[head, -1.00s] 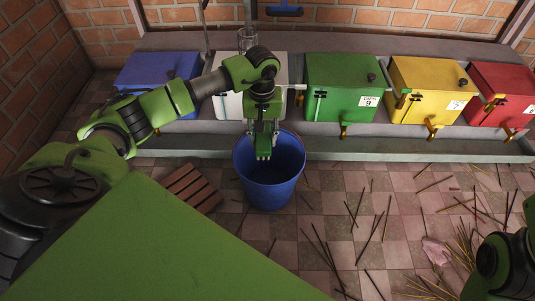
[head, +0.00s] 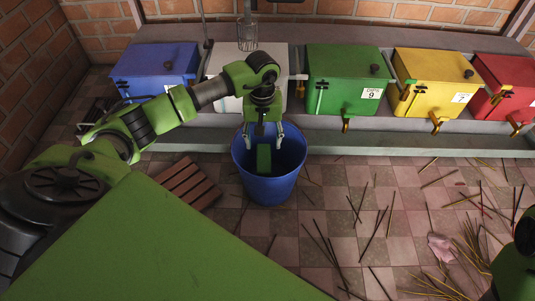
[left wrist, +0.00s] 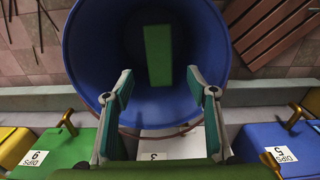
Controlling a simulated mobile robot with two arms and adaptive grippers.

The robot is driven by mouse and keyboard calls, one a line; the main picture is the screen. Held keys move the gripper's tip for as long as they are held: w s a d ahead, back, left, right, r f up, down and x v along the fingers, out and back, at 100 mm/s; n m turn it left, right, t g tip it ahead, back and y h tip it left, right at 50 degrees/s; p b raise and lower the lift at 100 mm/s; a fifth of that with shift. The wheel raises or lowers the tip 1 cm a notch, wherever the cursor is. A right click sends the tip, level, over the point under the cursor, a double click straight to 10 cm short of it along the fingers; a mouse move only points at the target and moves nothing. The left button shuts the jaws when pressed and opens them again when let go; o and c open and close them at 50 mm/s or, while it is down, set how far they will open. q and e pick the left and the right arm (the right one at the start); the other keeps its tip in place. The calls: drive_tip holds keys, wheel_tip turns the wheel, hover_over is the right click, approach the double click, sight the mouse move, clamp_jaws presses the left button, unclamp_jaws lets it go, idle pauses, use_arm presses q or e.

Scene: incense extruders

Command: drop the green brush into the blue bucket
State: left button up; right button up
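The blue bucket (head: 270,190) stands on the tiled floor in front of the ledge, and its open mouth fills much of the left wrist view (left wrist: 90,50). The green brush (head: 264,160) is within the bucket's mouth, apart from my fingers. It also shows in the left wrist view (left wrist: 159,55) as a green block against the blue inside; whether it rests on the bottom or is still in the air I cannot tell. My left gripper (head: 263,136) is open and empty above the bucket, fingers spread. My right gripper is not visible; only part of that arm shows at the right edge.
Behind the bucket, a ledge carries blue (head: 160,70), white (head: 225,65), green (head: 345,80), yellow (head: 430,80) and red (head: 505,85) boxes with taps. A wooden slatted piece (head: 188,184) lies left of the bucket. Loose sticks (head: 375,235) and a pink cloth (head: 441,247) lie at right.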

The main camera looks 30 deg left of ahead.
use_arm(q)
wheel_tip(320, 180, up, 12)
idle(0.7)
